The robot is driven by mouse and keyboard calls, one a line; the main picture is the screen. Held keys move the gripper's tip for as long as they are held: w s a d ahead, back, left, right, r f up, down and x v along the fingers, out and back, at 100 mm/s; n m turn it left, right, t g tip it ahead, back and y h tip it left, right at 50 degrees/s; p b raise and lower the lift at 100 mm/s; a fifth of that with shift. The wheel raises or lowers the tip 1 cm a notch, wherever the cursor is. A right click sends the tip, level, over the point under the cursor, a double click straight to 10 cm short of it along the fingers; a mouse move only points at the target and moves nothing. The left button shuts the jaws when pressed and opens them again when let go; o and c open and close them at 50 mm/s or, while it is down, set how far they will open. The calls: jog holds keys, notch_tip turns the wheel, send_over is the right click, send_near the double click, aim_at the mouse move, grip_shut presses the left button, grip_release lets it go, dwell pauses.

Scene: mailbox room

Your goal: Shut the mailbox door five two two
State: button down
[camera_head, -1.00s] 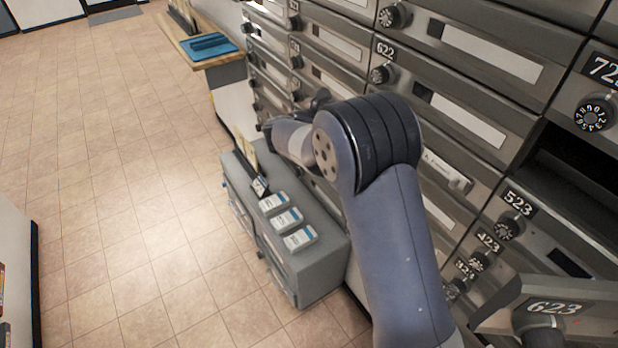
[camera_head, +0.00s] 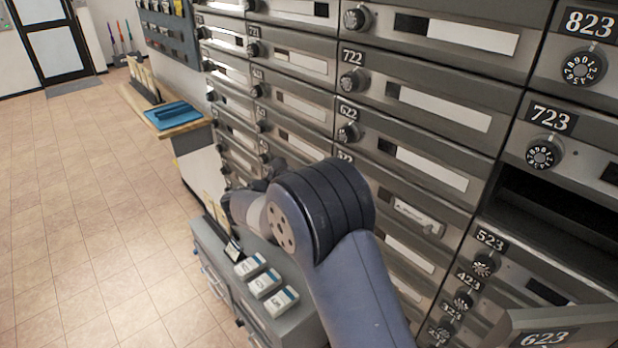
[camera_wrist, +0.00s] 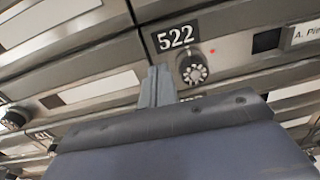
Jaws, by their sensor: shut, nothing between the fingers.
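Mailbox door 522 (camera_wrist: 240,68) carries its number plate, a round dial and a name strip in the wrist view. It looks flush with its neighbours, but part of it is hidden below my gripper. In the head view, door 522 (camera_head: 408,212) is partly covered by my arm, and its number is mostly hidden. My gripper (camera_wrist: 158,85) is shut and empty, its fingertips just left of the dial and below the number plate in the picture. I cannot tell whether they touch the door. In the head view the fingertips are hidden behind my arm.
Door 623 (camera_head: 560,338) hangs open at lower right, below its dark open compartment (camera_head: 555,205). A grey cabinet (camera_head: 300,325) with several small boxes stands below my arm. A wooden counter (camera_head: 180,128) holds a blue tray. The tiled floor at left is clear.

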jog(key=b+v, duration=0.1)
jog(key=v, duration=0.9)
jog(key=shift+b, duration=0.4)
jog(key=shift+s+d+f, duration=0.1)
jog(key=shift+d, duration=0.05)
